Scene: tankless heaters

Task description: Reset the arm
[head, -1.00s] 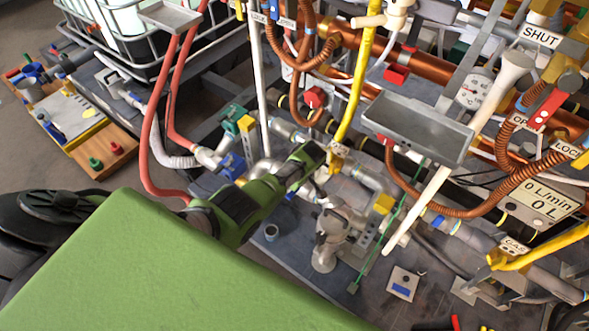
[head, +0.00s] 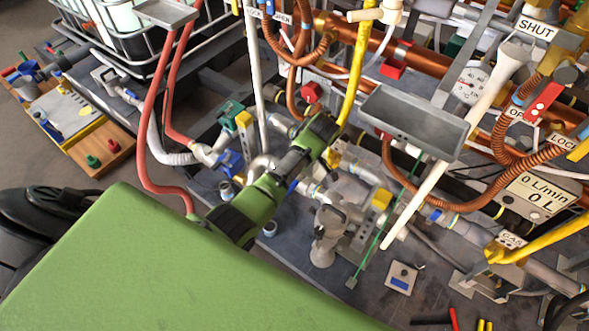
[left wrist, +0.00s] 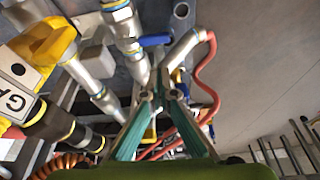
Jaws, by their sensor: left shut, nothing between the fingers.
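My left gripper (left wrist: 159,90) shows in the left wrist view, with its teal fingers converging and their tips close together. It is shut and holds nothing. Metal pipe fittings (left wrist: 140,60) and a blue valve handle (left wrist: 154,40) lie beyond the fingertips; I cannot tell whether anything touches them. In the head view my green left arm reaches from the lower left over the pipework. Its gripper cannot be made out clearly there. My right gripper is in neither view.
Dense pipework surrounds the arm. A red hose (head: 150,140), yellow pipe (head: 357,70), white pipe (head: 416,207) and grey tray (head: 413,122) are close by. A meter (head: 540,196) stands at right. A wooden board (head: 100,150) lies left. Open floor (head: 40,165) shows at left.

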